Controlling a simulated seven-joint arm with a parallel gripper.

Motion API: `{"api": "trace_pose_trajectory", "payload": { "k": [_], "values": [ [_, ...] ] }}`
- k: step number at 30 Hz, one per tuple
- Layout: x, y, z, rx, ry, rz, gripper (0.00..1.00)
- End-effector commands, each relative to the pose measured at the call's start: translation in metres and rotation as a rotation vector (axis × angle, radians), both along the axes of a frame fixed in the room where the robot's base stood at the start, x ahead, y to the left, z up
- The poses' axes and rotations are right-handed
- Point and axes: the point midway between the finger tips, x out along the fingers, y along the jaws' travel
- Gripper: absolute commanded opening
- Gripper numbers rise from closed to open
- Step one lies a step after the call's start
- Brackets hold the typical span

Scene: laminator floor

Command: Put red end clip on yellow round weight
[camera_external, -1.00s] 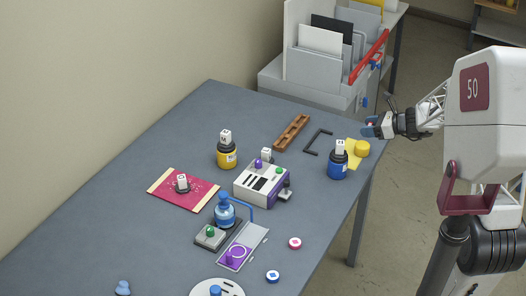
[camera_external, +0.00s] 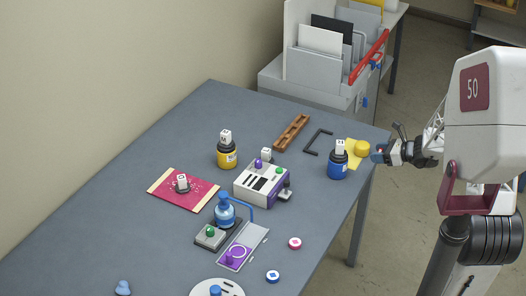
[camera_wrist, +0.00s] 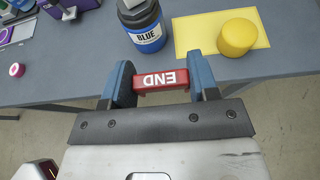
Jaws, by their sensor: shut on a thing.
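My gripper (camera_external: 378,153) is at the table's right edge, shut on the red end clip (camera_wrist: 161,80). In the wrist view the clip sits between my two blue fingertips (camera_wrist: 162,88), its white "END" lettering upside down. The yellow round weight (camera_external: 362,148) stands on a yellow sheet (camera_external: 352,155) at the table's far right corner. In the wrist view the weight (camera_wrist: 237,37) is ahead and to the right of the clip, apart from it. Only the clip's near face shows clearly.
A blue bottle (camera_external: 338,164) labelled BLUE stands left of the weight, with a white cube on top. A black bracket (camera_external: 316,140) and a brown wooden rack (camera_external: 292,132) lie farther left. A white and purple device (camera_external: 262,184) is mid-table. The floor side is free.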

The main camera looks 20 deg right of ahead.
Motion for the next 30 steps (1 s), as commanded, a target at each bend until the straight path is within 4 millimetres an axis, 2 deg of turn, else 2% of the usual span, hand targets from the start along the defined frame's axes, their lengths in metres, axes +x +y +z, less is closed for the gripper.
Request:
{"api": "trace_pose_trajectory", "payload": {
  "k": [11,16,20,30],
  "values": [
    [0.001,0.000,-0.001,-0.001,-0.001,0.000,0.33],
    [0.007,-0.001,-0.001,-0.001,-0.001,0.000,0.33],
    [0.020,-0.002,-0.003,0.000,0.000,0.000,0.33],
    [0.067,-0.009,-0.008,0.000,0.000,0.000,0.33]
  ]
}}
